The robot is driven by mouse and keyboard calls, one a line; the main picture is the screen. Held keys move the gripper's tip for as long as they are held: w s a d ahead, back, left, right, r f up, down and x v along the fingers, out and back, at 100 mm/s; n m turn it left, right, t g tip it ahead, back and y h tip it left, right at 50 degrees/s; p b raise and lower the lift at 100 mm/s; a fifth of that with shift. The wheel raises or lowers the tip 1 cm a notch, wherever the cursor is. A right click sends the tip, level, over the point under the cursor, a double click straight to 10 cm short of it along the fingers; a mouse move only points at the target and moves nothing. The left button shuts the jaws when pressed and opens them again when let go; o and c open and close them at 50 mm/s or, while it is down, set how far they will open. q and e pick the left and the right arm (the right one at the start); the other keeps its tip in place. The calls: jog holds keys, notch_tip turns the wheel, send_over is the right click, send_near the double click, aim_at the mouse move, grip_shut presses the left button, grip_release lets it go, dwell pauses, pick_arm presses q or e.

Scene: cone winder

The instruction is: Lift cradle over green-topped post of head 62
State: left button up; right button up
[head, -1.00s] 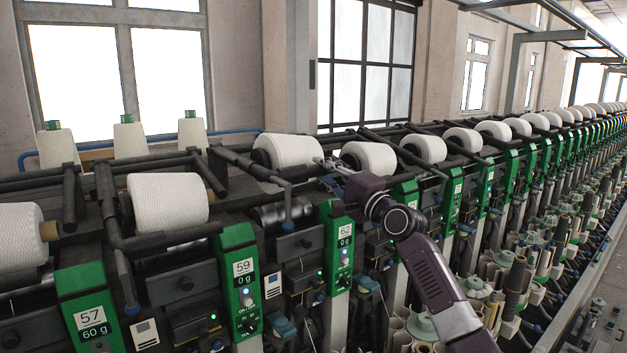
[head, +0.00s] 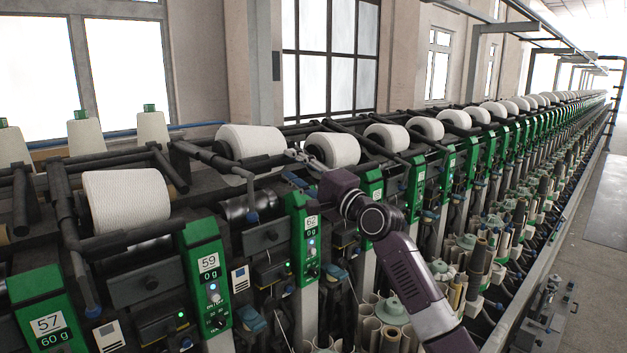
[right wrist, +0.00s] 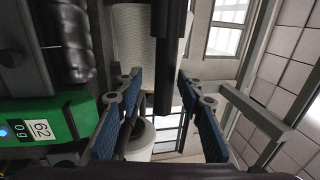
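Head 62 has a green-topped post (head: 303,250) with a lit panel and a "62" label; the green panel also shows at left in the right wrist view (right wrist: 75,117). Behind it a white yarn package (head: 250,142) sits in a dark cradle. My right gripper (head: 300,157) is beside this package, above and behind the post. In the right wrist view its blue-padded fingers (right wrist: 158,80) are open, one on each side of a dark bar (right wrist: 164,65) that appears to be the cradle's. A gap shows between bar and fingers. My left gripper is out of view.
Head 59's green post (head: 205,275) and its package (head: 127,198) stand to the left, with head 57 (head: 45,320) nearer. More packages and green posts run off to the right. An aisle floor (head: 590,260) is free at far right.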

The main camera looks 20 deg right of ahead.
jog(key=v, duration=0.8)
jog(key=shift+s+d, duration=0.25)
jog(key=shift+s, duration=0.05)
dwell(0.7)
